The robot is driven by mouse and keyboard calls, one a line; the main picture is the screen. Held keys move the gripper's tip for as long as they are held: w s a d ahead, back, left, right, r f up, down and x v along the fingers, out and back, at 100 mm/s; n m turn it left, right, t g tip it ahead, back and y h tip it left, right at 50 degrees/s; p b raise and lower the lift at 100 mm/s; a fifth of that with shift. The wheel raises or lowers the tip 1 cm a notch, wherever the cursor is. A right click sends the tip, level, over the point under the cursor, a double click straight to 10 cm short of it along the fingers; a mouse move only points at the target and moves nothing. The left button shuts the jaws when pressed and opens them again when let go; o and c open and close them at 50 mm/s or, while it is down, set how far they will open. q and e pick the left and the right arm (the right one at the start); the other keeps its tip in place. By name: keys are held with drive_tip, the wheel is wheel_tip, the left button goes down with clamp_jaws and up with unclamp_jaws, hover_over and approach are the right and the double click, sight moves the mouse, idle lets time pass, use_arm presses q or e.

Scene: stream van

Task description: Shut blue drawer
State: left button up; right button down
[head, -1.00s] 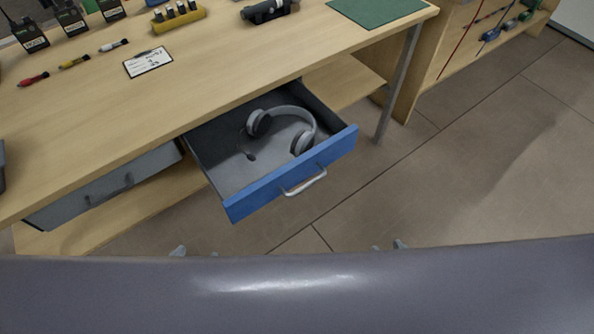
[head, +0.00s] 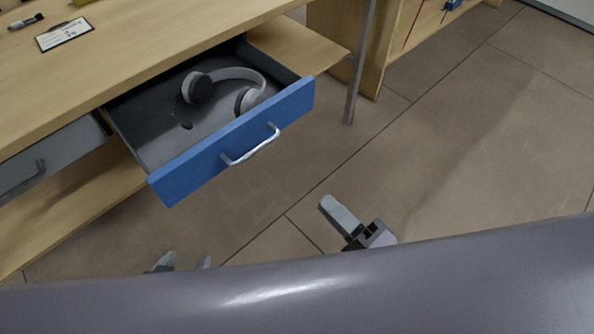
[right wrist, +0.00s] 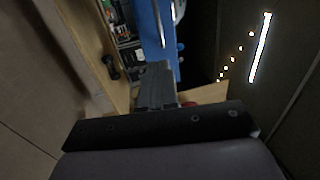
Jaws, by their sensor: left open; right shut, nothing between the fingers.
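The blue drawer (head: 235,141) stands pulled out from under the wooden workbench in the head view. Grey headphones (head: 223,85) lie inside it, and a pale handle (head: 251,146) is on its front. My right gripper (head: 331,206) is shut and empty, in front of the drawer to the right and apart from it. In the right wrist view the gripper fingers (right wrist: 157,78) point toward the blue drawer front (right wrist: 150,30). My left gripper (head: 183,262) is open in front of the drawer, with only its fingertips showing.
A closed grey drawer (head: 45,158) is left of the blue one. A metal table leg (head: 358,70) stands right of it. A lower wooden shelf (head: 75,210) runs beneath. A label card (head: 64,35) lies on the bench. The floor in front and right is clear.

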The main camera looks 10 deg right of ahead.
drive_tip(key=x, duration=1.4)
drive_tip(key=shift+f, duration=0.1)
